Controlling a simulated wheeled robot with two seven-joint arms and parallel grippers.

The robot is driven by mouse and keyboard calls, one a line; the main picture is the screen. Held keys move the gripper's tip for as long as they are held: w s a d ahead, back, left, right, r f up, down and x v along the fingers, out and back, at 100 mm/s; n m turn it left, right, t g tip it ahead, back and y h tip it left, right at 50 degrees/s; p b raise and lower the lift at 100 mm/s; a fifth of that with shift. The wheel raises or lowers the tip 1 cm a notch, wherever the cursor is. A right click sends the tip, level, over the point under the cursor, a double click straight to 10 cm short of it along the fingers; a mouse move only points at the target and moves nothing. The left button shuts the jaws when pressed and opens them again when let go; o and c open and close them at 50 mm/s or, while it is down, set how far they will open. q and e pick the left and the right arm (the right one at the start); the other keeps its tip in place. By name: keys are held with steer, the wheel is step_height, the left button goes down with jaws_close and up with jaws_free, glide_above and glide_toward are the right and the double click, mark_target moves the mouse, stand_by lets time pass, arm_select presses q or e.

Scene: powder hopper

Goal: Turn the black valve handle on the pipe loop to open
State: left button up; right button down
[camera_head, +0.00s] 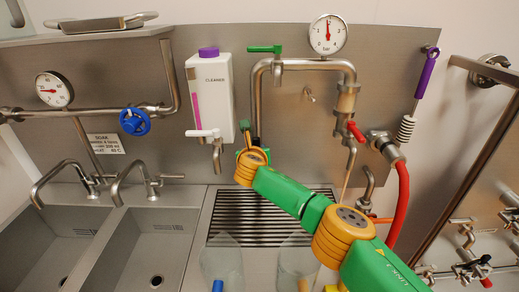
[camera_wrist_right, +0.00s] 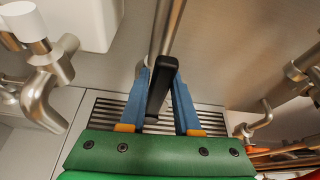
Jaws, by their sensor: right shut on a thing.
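The black valve handle (camera_wrist_right: 161,85) shows in the right wrist view, hanging from the vertical steel pipe (camera_wrist_right: 166,30) and tilted slightly. My right gripper (camera_wrist_right: 160,75) has its two blue fingers on either side of the handle and is shut on it. In the head view the pipe loop (camera_head: 256,85) runs up, across under a pressure gauge and down on the right. My right gripper (camera_head: 247,143) is at the lower end of the loop's left leg. The handle is mostly hidden there by my arm. My left gripper is in neither view.
A white cleaner bottle (camera_head: 211,95) and a white-handled tap (camera_head: 206,136) are close left of my right gripper. A drain grate (camera_head: 228,218) and two clear containers are below. A red-handled valve (camera_head: 356,131) and red hose (camera_head: 401,200) are on the right.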

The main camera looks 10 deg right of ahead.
steer(key=shift+a+f, duration=0.2)
stand_by(0.4)
steer(key=c, duration=0.9)
jaws_free()
steer(key=shift+c, duration=0.2)
steer(key=shift+o, duration=1.3)
steer(key=shift+a, duration=0.25)
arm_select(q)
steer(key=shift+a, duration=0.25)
arm_select(e)
steer(key=shift+w+a+r, duration=0.1)
steer(key=shift+a, duration=0.05)
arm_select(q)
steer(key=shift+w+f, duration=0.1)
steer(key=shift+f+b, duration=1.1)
arm_select(e)
steer(key=v, duration=0.7)
